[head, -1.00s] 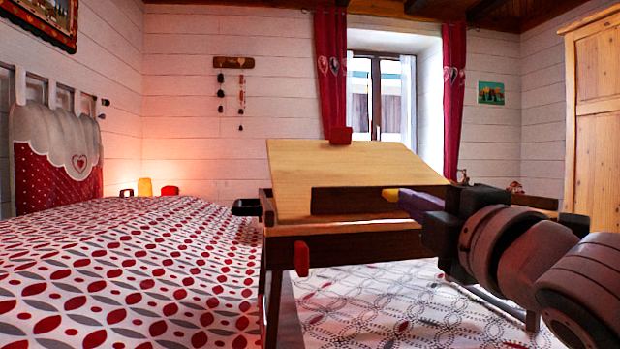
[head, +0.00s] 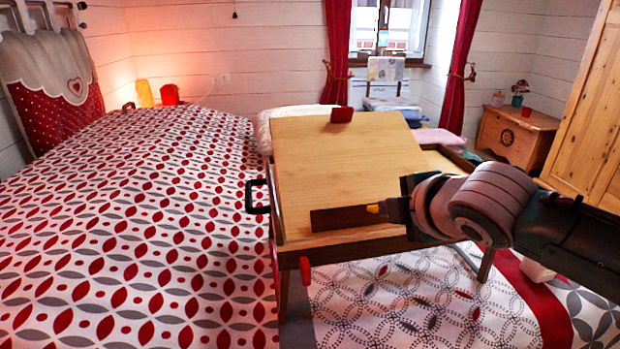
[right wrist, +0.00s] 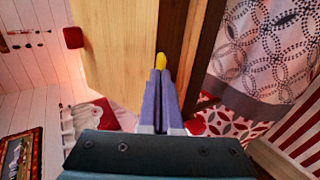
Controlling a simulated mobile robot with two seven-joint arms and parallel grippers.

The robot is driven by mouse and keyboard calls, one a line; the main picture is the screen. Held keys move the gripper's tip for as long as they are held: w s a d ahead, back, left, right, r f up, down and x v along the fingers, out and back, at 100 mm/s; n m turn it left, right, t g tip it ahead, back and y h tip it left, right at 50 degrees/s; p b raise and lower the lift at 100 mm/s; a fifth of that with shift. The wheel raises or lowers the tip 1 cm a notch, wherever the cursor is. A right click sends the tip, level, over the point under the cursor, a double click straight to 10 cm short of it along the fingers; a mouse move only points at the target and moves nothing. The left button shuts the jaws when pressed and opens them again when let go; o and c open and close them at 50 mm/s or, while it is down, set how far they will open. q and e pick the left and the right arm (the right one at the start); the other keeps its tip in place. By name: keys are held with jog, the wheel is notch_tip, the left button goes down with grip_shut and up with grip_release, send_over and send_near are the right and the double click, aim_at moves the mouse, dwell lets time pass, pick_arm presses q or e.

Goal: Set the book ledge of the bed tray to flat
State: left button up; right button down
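The bed tray has a light wooden panel (head: 345,165) that slopes up toward the back, with a red tab (head: 342,115) on its top edge. A dark brown book ledge (head: 340,218) runs along the panel's lower front edge and seems to stand up from it; its exact angle is hard to tell. A yellow tab (head: 372,208) sits at its right end. My right gripper (head: 388,209) is at this tab. In the right wrist view its fingers (right wrist: 160,75) are together, with the yellow tab (right wrist: 160,60) right at their tips; contact is unclear. My left gripper is out of view.
A wooden chest (head: 512,137) and a wardrobe (head: 590,120) stand at the right.

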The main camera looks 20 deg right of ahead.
jog(key=w+g+p, duration=0.1)
jog(key=w+r+g+p, duration=0.1)
jog(key=g, duration=0.1)
jog(key=shift+w+d+r+g+y+p, duration=0.1)
jog(key=shift+d+r+g+y+p, duration=0.1)
jog(key=shift+g+y+p, duration=0.15)
jog(key=shift+w+f, duration=0.15)
jog(key=shift+f, duration=0.05)
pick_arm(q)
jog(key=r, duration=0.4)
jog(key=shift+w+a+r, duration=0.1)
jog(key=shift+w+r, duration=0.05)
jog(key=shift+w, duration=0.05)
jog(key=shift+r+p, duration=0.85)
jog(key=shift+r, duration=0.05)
pick_arm(e)
jog(key=shift+r, duration=0.8)
